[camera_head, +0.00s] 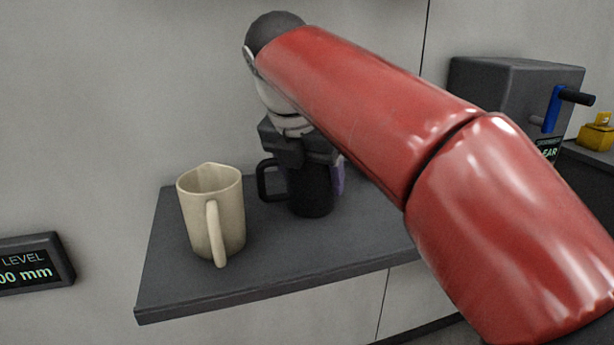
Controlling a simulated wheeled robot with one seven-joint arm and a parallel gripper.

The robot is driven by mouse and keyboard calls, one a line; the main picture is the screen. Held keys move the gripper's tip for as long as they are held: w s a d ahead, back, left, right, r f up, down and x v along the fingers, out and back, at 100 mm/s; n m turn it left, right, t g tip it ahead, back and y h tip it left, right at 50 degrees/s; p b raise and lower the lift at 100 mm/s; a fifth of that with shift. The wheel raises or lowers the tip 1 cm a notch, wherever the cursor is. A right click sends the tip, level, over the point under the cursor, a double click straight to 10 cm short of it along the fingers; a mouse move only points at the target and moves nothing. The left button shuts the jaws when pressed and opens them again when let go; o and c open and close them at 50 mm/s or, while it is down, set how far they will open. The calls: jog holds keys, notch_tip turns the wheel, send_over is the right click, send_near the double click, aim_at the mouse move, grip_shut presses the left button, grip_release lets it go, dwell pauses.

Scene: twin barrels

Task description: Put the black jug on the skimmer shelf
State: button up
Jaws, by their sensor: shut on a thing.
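The black jug (312,190) is upright at the dark grey shelf (270,262), with its handle pointing left. My gripper (300,155) is above it, with its fingers at the jug's top, shut on it. I cannot tell whether the jug's base touches the shelf or is just above it. My red arm reaches in from the right and covers part of the view above and right of the jug. Nothing visible labels this shelf as the skimmer shelf.
A cream jug (213,212) stands on the shelf left of the black jug, with its handle toward the camera. A purple thing (339,176) is partly hidden behind the black jug. A grey box (510,92) with a blue lever (552,108) stands at the right. A level display (30,264) is at the left.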

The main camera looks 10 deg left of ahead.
jog(key=shift+f, duration=0.15)
jog(key=o, duration=1)
jog(key=shift+o, duration=0.2)
